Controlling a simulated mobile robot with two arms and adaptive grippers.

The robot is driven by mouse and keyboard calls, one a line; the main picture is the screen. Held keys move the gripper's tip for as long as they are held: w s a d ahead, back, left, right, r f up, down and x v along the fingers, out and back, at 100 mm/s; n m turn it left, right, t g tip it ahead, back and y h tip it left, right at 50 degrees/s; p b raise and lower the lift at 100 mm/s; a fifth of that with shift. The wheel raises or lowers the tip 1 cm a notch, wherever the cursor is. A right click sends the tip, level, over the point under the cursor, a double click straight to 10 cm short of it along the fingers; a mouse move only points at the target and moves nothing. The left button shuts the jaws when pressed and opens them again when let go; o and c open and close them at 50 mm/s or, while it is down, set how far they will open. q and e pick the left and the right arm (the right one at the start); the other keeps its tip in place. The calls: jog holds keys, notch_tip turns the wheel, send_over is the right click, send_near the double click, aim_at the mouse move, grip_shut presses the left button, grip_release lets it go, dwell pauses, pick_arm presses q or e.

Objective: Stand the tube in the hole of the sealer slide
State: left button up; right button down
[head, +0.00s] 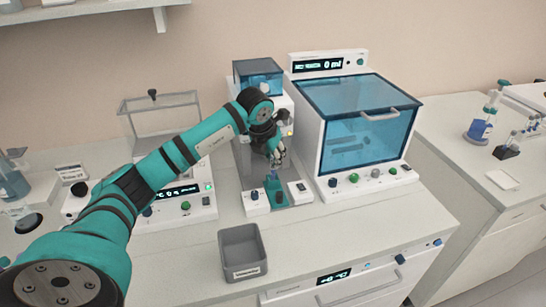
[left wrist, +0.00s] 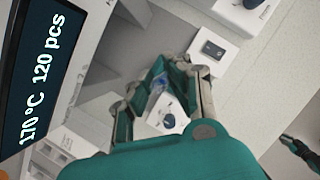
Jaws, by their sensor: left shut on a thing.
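The sealer (head: 258,150) stands mid-bench with a blue-tinted box on top. Its teal slide (head: 272,188) sits low at the front, between a blue knob and a small dark-windowed panel. My left gripper (head: 277,157) is just above the slide, pointing down. In the left wrist view my left gripper (left wrist: 168,80) is shut on the small, bluish clear tube (left wrist: 158,84). Most of the tube is hidden by the fingers, and I cannot tell whether it touches the slide. The slide's hole is hidden. My right gripper does not show.
A blue-windowed cabinet (head: 365,138) stands close on the right. A device with a clear cover (head: 160,115) stands on the left, behind my arm. A grey bin (head: 243,252) is near the bench's front edge. Bare bench (head: 340,215) lies right of the bin.

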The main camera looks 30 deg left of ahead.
pick_arm(q)
jog(key=shift+f+b, duration=0.3)
jog(key=shift+f, duration=0.15)
jog(key=shift+f, duration=0.1)
jog(key=shift+f, duration=0.2)
jog(key=shift+f+b, duration=0.35)
jog(key=shift+b, duration=0.25)
jog(key=o, duration=0.9)
jog(key=shift+c, duration=0.2)
jog(key=shift+r, duration=0.1)
